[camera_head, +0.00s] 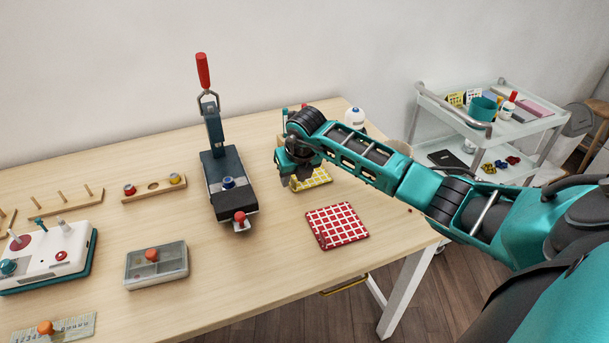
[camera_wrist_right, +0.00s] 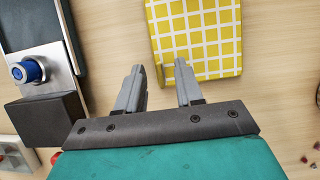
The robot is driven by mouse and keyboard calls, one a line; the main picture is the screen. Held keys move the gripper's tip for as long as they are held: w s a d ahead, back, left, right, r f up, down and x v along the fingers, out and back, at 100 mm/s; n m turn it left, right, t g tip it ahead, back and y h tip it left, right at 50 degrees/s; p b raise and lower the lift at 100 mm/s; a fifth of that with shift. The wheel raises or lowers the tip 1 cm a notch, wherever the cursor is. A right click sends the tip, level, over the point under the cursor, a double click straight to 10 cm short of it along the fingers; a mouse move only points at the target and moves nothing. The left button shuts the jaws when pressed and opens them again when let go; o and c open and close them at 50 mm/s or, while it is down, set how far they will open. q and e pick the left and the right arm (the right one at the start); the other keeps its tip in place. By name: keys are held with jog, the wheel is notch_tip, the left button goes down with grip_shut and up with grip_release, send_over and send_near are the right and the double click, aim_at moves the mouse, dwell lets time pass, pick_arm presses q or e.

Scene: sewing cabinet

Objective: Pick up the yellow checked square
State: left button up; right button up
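The yellow checked square (camera_head: 314,177) lies flat on the table, partly hidden behind my right gripper in the head view. In the right wrist view the yellow checked square (camera_wrist_right: 198,38) shows at the top, with white grid lines. In the head view my right gripper (camera_head: 296,182) hangs above the square. My left gripper is not in view.
A red checked square (camera_head: 337,226) lies in front of the yellow one. A dark press with a red-handled lever (camera_head: 228,180) stands to the left. A grey box (camera_head: 156,264) and a white sewing device (camera_head: 50,255) are further left. A white trolley (camera_head: 480,130) stands at the right.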

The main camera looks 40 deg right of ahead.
jog(key=shift+f, duration=0.15)
grip_shut()
dwell(0.6)
